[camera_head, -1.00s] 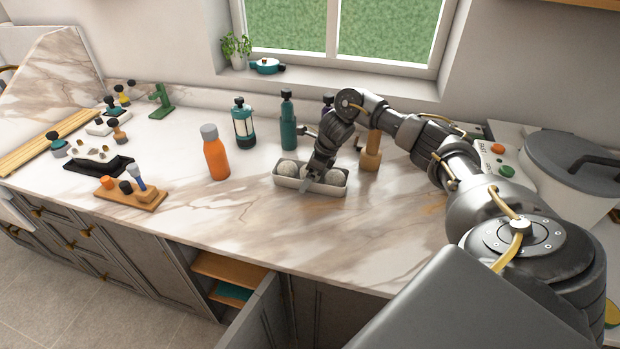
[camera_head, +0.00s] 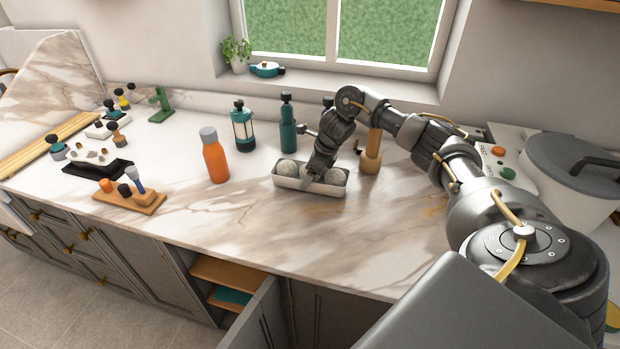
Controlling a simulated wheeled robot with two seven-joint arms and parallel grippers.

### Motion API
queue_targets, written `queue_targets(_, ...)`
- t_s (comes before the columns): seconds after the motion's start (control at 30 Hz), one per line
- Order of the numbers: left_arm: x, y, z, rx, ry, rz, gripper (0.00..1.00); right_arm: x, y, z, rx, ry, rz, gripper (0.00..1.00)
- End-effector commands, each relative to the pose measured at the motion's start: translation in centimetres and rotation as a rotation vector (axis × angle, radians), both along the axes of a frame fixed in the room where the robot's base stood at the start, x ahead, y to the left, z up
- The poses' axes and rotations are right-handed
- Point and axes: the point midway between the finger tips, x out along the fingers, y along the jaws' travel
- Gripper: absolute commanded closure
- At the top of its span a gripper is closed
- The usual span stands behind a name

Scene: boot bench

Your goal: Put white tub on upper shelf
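The white tub (camera_head: 292,183) is a small oblong open tray holding pale round balls. It stands on the marble worktop, below the window. My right gripper (camera_head: 314,174) points down at the tub, over its middle and near its front wall. The fingers are small and partly hidden, so I cannot tell whether they are open or shut on the wall. The upper shelf (camera_head: 228,271) is a wooden board inside the open cupboard below the worktop; a teal item lies beneath it. My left gripper is not in view.
An orange bottle (camera_head: 215,160), a teal lantern-like bottle (camera_head: 243,128) and a teal bottle (camera_head: 287,128) stand left of and behind the tub. A wooden peppermill-like object (camera_head: 371,158) stands close to its right. An open cupboard door (camera_head: 258,318) juts out. The worktop in front is clear.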

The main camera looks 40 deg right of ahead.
Motion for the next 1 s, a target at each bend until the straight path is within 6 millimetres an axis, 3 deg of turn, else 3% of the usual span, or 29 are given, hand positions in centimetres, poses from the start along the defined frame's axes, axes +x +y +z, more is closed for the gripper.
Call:
queue_targets(0.13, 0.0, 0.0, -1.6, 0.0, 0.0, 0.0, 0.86, 0.2, 0.0, 1.6, 0.0, -0.007, 0.0, 0.5)
queue_targets(0.27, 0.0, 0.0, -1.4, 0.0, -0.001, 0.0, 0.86, -1.1, 0.8, 3.6, -0.003, -0.006, 0.004, 0.5)
queue_targets(0.5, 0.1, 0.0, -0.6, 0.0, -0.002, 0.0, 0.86, -4.3, 3.1, 8.7, -0.005, -0.008, 0.005, 0.5)
queue_targets(0.8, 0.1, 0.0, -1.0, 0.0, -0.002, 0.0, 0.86, -9.1, 6.7, 10.8, -0.002, -0.005, 0.003, 0.5)
queue_targets(1.0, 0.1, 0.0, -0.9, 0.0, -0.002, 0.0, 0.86, -10.8, 7.9, 11.6, -0.001, -0.003, 0.001, 0.5)
